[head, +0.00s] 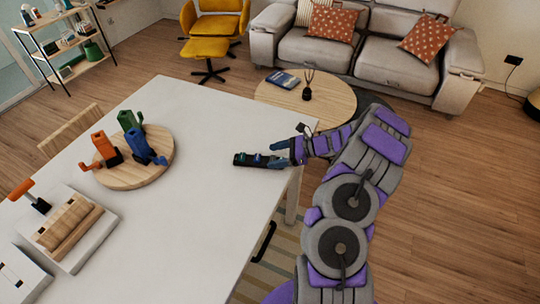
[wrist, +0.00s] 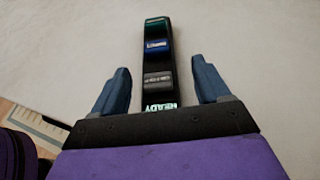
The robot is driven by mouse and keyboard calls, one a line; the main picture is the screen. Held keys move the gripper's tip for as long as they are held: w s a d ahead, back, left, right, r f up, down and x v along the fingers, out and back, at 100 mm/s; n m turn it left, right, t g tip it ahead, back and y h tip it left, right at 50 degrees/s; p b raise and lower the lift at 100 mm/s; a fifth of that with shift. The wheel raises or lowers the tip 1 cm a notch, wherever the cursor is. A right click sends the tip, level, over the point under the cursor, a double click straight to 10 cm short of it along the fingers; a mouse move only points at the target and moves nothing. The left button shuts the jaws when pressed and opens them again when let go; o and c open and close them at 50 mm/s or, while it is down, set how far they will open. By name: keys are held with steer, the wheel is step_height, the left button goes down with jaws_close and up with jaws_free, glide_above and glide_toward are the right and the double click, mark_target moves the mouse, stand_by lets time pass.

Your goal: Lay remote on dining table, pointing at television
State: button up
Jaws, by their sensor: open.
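The black remote (head: 262,160) lies on the white dining table (head: 215,230) near its right edge. In the wrist view the remote (wrist: 157,65) points away from me, with green, blue and grey parts and the letters "READY" at its near end. My gripper (head: 283,154) is at the right end of the remote, low by the table edge. In the wrist view my gripper (wrist: 160,88) is open, its two blue fingers on either side of the remote's near end with gaps to both sides. No television shows in either view.
A round wooden board (head: 150,176) with green, orange and blue items stands to the left on the table. A wooden-topped device (head: 75,230) is at the lower left. A round coffee table (head: 330,105) and sofa (head: 310,50) are beyond. The table's middle is clear.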

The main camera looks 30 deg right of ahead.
steer(key=v, duration=0.2)
steer(key=p+v, duration=0.1)
steer(key=v, duration=0.2)
steer(key=r+v, duration=0.1)
steer(key=v, duration=0.1)
steer(key=shift+s+a, duration=0.15)
steer(key=shift+s, duration=0.25)
steer(key=s+a+r+n+g+h, duration=0.1)
steer(key=s+a+r+n+g, duration=0.3)
steer(key=a, duration=0.4)
steer(key=s+a+r+n+g, duration=0.1)
steer(key=a+r+n, duration=0.45)
steer(key=a, duration=0.25)
steer(key=s+a+r+n+g+h, duration=0.1)
steer(key=s+a+r+n+g, duration=0.2)
steer(key=a+r, duration=0.4)
steer(key=s+a+r+n+g+h, duration=0.1)
steer(key=s+a+n+h, duration=0.25)
steer(key=s, duration=0.45)
steer(key=s+a+r+n+g+h, duration=0.1)
steer(key=s+a+n+h, duration=0.2)
steer(key=s, duration=0.5)
steer(key=s+d+n+t+h, duration=0.1)
steer(key=s+d+n+h, duration=0.2)
steer(key=s, duration=0.7)
steer(key=shift+d+f+n, duration=0.35)
steer(key=shift+d+n, duration=0.6)
steer(key=shift+n, duration=0.25)
steer(key=shift+s+a, duration=0.15)
steer(key=shift+a, duration=0.05)
